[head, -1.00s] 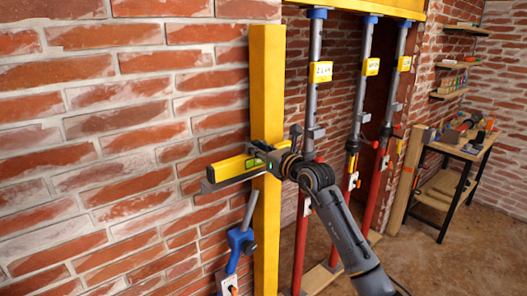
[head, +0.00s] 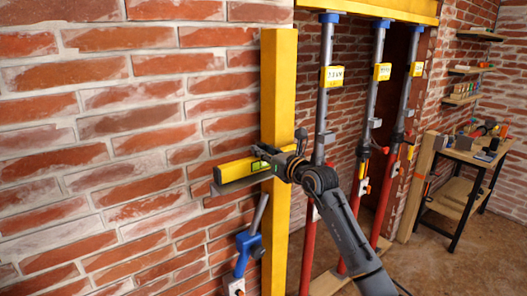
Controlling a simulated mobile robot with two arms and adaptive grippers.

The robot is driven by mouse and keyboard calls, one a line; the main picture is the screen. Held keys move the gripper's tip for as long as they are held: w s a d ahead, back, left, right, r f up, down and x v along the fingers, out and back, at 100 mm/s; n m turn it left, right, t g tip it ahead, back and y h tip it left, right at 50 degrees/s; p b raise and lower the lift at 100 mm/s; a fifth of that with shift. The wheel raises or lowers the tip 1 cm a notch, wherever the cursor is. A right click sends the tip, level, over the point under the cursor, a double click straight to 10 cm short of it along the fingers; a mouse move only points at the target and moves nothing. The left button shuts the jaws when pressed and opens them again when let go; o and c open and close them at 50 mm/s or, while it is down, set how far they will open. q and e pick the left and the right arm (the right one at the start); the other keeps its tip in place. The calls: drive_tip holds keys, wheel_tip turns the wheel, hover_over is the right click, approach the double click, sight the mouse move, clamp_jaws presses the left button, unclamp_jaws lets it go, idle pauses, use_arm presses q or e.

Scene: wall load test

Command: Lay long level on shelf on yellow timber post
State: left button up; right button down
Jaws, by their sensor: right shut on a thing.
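The yellow timber post (head: 279,90) stands upright against the brick wall. The long level (head: 236,170) is yellow with a green vial and lies about horizontal across the post's front, its left end sticking out past the post. A narrow grey-brown shelf (head: 230,187) shows right under the level; I cannot tell whether the level rests on it or is just above. My right gripper (head: 268,157) is shut on the level in front of the post and hides its right part. My left gripper is not in view.
A blue tool with a grey rod (head: 243,249) is low on the wall, left of the post. Several red and grey props (head: 326,110) with yellow tags stand right of the post under a yellow beam (head: 380,8). A workbench (head: 468,155) stands at the far right.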

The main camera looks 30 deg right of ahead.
drive_tip(key=shift+f+b, duration=0.3)
drive_tip(key=shift+f, duration=0.15)
drive_tip(key=c, duration=1.1)
unclamp_jaws()
drive_tip(key=shift+s, duration=0.1)
drive_tip(key=s+d, duration=0.1)
drive_tip(key=s, duration=1)
drive_tip(key=shift+s+d, duration=0.3)
drive_tip(key=shift+s, duration=0.1)
